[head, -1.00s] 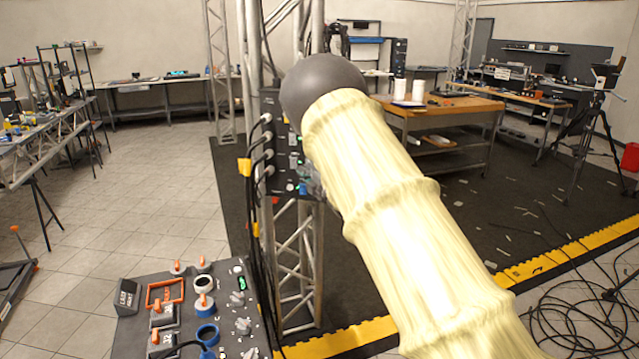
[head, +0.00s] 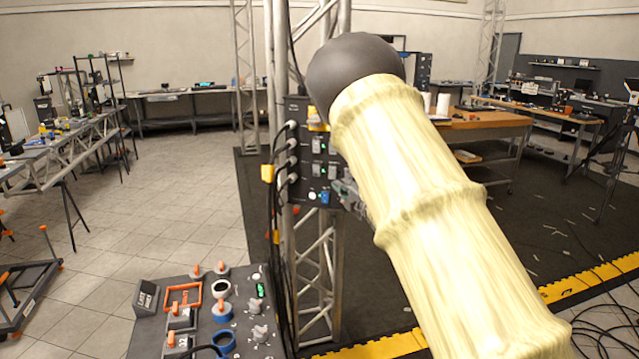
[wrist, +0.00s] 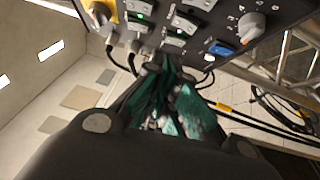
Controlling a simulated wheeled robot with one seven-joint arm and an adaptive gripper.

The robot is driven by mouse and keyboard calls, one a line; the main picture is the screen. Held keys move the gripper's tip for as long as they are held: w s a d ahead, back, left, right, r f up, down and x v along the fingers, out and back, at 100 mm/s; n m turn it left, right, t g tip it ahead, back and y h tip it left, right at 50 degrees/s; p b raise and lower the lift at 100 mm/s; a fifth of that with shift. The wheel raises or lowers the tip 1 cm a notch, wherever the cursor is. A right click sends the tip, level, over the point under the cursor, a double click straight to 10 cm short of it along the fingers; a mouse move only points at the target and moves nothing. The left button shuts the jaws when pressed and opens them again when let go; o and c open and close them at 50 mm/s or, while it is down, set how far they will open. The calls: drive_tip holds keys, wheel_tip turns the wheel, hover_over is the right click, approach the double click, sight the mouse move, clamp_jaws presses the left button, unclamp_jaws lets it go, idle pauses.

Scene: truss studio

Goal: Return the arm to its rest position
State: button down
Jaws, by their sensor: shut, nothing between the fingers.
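My arm, in a pale yellow ribbed sleeve with a dark grey ball joint, crosses the head view from the lower right to the upper middle. My gripper shows partly in the head view (head: 352,194), mostly hidden behind the sleeve, beside the lower right of a black control box (head: 311,165). In the wrist view my gripper (wrist: 168,72) is shut, with nothing held between its dark and teal fingers. The control box (wrist: 185,48) fills the top of that view, close to the fingertips; I cannot tell whether they touch.
The box hangs on a metal truss (head: 322,262) with cables at its left. A console (head: 190,342) with knobs stands at the lower left. A wooden-topped bench (head: 485,122) is behind the arm at right. Open tiled floor (head: 180,205) lies to the left.

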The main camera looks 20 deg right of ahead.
drive_tip(key=shift+f, duration=0.1)
drive_tip(key=s+a+f+m+g+h, duration=0.1)
drive_tip(key=s+f+m+g, duration=0.25)
drive_tip(key=s+f, duration=0.7)
drive_tip(key=s+a+f+m+g+h, duration=0.15)
drive_tip(key=s+f+m, duration=0.4)
drive_tip(key=f, duration=0.95)
drive_tip(key=s+f+m+g+h, duration=0.1)
drive_tip(key=s+f+m+g, duration=0.25)
drive_tip(key=s+f, duration=0.75)
drive_tip(key=s+a+f+m+g, duration=0.25)
drive_tip(key=s+f, duration=0.35)
drive_tip(key=s, duration=0.3)
drive_tip(key=s+a+f+m+g, duration=0.2)
drive_tip(key=s+f+g, duration=0.1)
drive_tip(key=s+f, duration=0.5)
drive_tip(key=s+a+m+g, duration=0.2)
drive_tip(key=s, duration=0.8)
drive_tip(key=s+a+m+g, duration=0.2)
drive_tip(key=s, duration=0.9)
drive_tip(key=shift+a+f, duration=0.25)
drive_tip(key=shift+a, duration=0.05)
